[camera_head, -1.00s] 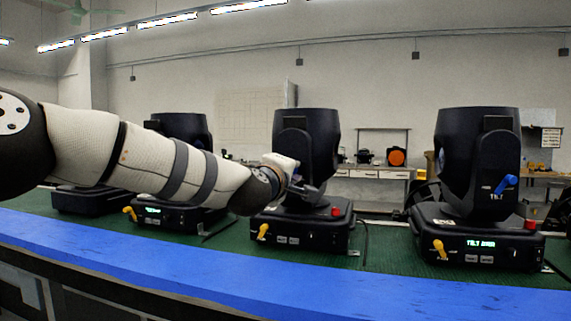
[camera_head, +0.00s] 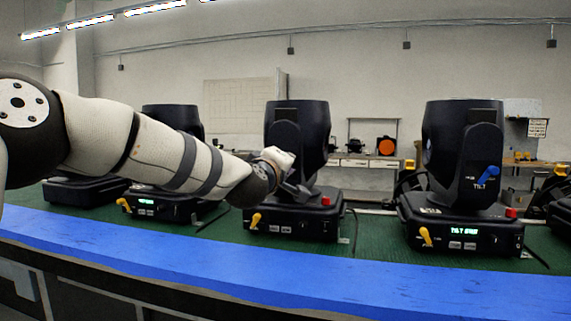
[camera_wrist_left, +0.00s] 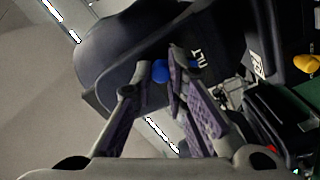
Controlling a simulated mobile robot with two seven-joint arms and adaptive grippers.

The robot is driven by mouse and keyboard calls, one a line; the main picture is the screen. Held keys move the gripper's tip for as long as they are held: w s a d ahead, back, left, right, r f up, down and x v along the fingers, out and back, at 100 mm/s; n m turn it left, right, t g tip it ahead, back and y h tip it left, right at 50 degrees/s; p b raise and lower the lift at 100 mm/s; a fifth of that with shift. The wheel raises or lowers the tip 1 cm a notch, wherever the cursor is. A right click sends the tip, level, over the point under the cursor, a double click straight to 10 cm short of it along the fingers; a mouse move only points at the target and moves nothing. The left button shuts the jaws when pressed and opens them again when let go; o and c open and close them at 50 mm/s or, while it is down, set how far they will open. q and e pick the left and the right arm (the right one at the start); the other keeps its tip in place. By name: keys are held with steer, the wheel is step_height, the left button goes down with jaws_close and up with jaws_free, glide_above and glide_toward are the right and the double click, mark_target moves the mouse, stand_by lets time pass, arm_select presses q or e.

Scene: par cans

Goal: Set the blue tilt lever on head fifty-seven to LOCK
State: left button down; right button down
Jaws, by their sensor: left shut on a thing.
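Several black moving heads stand on the bench. My left arm reaches to the middle head (camera_head: 298,140), and my left gripper (camera_head: 298,190) is at the lower part of its side, just above its base. In the left wrist view a blue tilt lever (camera_wrist_left: 160,71) shows between the fingertips of my left gripper (camera_wrist_left: 153,72), beside white TILT lettering. The gripper is shut on this lever, and the fingers partly cover it. The lever is hidden in the head view. I cannot read a head number or a LOCK mark. My right gripper is not in view.
The right-hand head (camera_head: 462,150) has its own blue lever (camera_head: 488,176) and a lit green display. Yellow levers (camera_head: 255,221) stick out of the base fronts. A blue bench edge (camera_head: 270,265) runs along the front. Green surface lies between the bases.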

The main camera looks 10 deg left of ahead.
arm_select(q)
steer(key=c, duration=1.6)
jaws_free()
steer(key=s, duration=1.2)
steer(key=shift+a, duration=0.2)
steer(key=shift+f, duration=0.1)
